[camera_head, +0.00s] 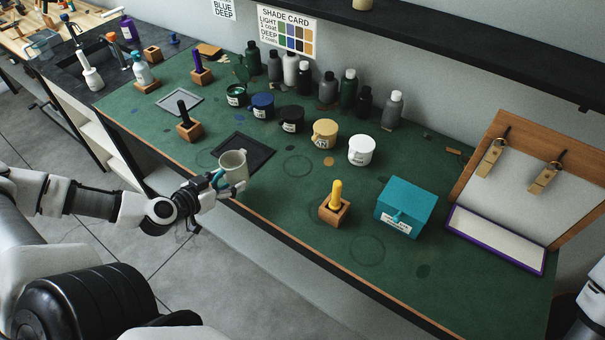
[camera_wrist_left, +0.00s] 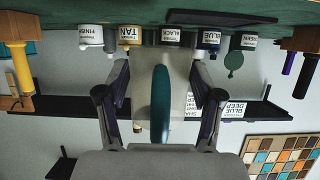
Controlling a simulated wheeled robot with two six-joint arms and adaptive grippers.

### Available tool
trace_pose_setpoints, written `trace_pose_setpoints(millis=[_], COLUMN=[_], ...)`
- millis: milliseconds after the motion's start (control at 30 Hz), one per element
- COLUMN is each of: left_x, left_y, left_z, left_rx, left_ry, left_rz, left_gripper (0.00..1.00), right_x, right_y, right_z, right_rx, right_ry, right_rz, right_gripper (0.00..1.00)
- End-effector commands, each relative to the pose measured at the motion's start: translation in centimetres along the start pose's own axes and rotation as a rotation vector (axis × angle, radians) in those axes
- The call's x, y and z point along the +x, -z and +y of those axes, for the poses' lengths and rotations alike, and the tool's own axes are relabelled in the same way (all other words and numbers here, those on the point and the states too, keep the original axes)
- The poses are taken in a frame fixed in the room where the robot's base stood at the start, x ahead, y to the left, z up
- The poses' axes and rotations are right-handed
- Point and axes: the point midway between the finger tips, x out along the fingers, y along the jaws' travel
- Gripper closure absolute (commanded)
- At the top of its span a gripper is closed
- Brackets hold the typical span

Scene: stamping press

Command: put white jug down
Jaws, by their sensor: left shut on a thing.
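The white jug (camera_head: 234,164) has a cream body and a teal handle, and looks upright at the front edge of the green bench. It overlaps the near corner of a black square tray (camera_head: 262,152); I cannot tell whether its base touches anything. My left gripper (camera_head: 222,184) is shut on the jug from the front left, at its handle side. In the left wrist view, which is upside down, the teal handle (camera_wrist_left: 160,104) stands between the two fingers (camera_wrist_left: 160,92), with the pale body behind it. My right gripper is out of view.
Behind the tray stand a black pot (camera_head: 291,119), a tan pot (camera_head: 325,133) and a white pot (camera_head: 361,150). A wooden block with a dark handle (camera_head: 189,127) is left, a yellow-handled one (camera_head: 335,205) right. A teal box (camera_head: 406,207) stands further right. Bench between is clear.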

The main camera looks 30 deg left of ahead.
Motion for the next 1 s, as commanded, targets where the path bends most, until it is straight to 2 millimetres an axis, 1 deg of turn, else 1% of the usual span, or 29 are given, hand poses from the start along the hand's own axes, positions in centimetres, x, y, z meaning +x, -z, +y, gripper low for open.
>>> trace_pose_setpoints(millis=[33, 133, 200, 267, 300, 400, 433, 467, 600, 633, 767, 900, 967, 1000], left_x=[0.8, 2.4, 3.5, 4.3, 4.7, 5.8, 6.1, 6.3, 7.8, 8.0, 9.5, 10.7, 11.0, 11.2], left_y=[-0.7, -1.0, -0.7, -0.6, -0.1, 0.2, 0.4, 0.8, 1.2, 1.6, 2.1, 2.6, 2.6, 2.2], left_z=[0.5, 1.9, 2.9, 3.8, 4.1, 5.3, 5.7, 5.9, 7.5, 7.8, 9.4, 10.5, 10.7, 10.8], left_rx=[0.002, 0.006, 0.009, 0.010, 0.014, 0.014, 0.013, 0.013, 0.013, 0.013, 0.011, 0.007, 0.004, 0.003], left_ry=[-0.005, -0.007, -0.009, -0.007, -0.007, -0.007, -0.005, -0.004, -0.006, -0.004, -0.005, -0.002, -0.001, 0.000], left_rz=[0.003, 0.002, 0.003, 0.000, -0.001, -0.002, -0.003, -0.004, -0.003, -0.004, -0.002, -0.003, -0.002, -0.003], left_gripper=[0.75, 0.75, 0.75, 0.75, 0.75, 0.75, 0.75, 0.75, 0.75, 0.75, 0.75, 0.75, 0.75, 0.75], right_x=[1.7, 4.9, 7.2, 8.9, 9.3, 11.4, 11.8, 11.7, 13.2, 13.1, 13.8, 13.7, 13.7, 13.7], right_y=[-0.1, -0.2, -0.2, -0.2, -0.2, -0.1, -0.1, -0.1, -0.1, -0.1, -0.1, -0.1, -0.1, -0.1], right_z=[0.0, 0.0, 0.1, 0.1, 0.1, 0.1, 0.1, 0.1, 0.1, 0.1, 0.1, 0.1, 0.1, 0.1], right_rx=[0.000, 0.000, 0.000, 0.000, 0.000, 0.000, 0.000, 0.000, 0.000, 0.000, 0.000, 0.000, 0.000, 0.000], right_ry=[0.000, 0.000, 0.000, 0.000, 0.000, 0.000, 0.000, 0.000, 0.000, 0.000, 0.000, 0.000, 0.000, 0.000], right_rz=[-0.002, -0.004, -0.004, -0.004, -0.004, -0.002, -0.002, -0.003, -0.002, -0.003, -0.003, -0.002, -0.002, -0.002], right_gripper=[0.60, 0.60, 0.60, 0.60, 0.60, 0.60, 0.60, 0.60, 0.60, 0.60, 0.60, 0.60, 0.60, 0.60])
